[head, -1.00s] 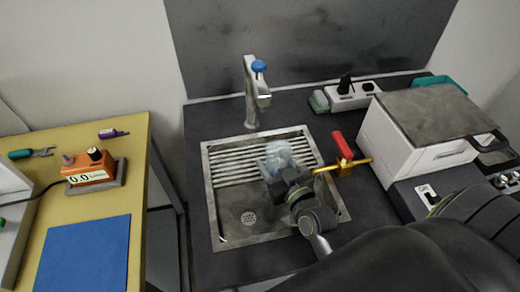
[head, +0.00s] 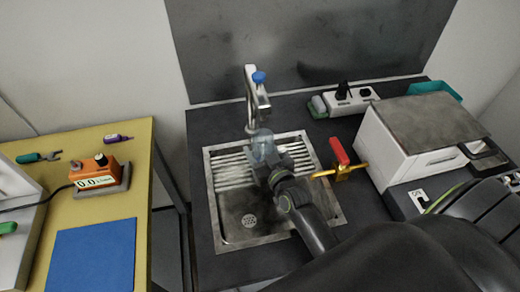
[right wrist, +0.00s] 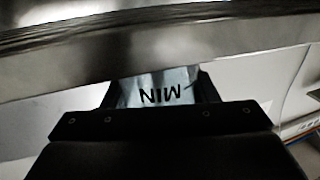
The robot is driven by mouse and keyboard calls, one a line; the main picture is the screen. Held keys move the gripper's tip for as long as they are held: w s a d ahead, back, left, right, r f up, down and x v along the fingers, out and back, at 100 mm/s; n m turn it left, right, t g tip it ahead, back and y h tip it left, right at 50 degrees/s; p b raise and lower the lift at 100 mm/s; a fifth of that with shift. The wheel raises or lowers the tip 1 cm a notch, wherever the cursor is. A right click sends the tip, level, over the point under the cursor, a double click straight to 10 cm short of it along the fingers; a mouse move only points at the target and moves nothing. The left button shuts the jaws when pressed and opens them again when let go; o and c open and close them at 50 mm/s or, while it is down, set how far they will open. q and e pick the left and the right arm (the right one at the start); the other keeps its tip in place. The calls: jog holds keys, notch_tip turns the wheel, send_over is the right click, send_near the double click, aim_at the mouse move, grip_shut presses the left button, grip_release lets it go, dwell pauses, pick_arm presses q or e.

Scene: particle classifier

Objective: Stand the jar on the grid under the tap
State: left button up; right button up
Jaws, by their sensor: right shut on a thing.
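The clear jar (head: 262,146) is in my right gripper (head: 268,163), over the ribbed grid (head: 231,174) in the back part of the sink. The jar looks upright, just below and in front of the tap (head: 252,96) with its blue knob. I cannot tell whether the jar's base touches the grid. In the right wrist view the jar (right wrist: 160,90) shows between the fingers of the right gripper (right wrist: 158,100), with the upside-down letters "MIN" on it. A metal band crosses above it. My left gripper is not in view.
A brass valve with a red handle (head: 339,151) stands at the sink's right edge. A white box (head: 397,150) with a grey top is right of it. A power strip (head: 349,100) lies behind. A yellow table (head: 92,207) with an orange meter (head: 96,174) is at left.

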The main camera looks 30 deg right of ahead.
jog(key=o, duration=0.6)
jog(key=shift+f, duration=0.15)
jog(key=o, duration=0.4)
